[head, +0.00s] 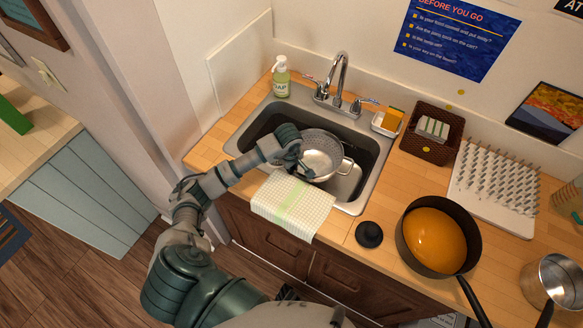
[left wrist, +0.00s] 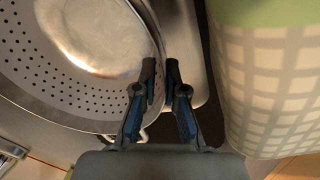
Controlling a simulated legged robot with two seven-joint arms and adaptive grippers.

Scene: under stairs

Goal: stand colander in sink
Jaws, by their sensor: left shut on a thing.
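The steel colander (head: 322,152) is inside the sink (head: 352,208) in the head view, its open side up and a loop handle showing at its right. I cannot tell whether it rests on the basin floor. My left gripper (head: 303,165) reaches over the sink's front edge and is shut on the colander's near-left rim. In the left wrist view the perforated wall of the colander (left wrist: 60,85) fills the left side, and its rim runs to the fingertips of my left gripper (left wrist: 160,72). My right gripper is not in view.
A checked towel (head: 292,205) hangs over the counter's front edge beside my left arm. The faucet (head: 340,75) and a soap bottle (head: 281,78) stand behind the sink. A sponge holder (head: 386,124), wicker basket (head: 412,142), drying rack (head: 500,185) and orange-filled pan (head: 435,240) are to the right.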

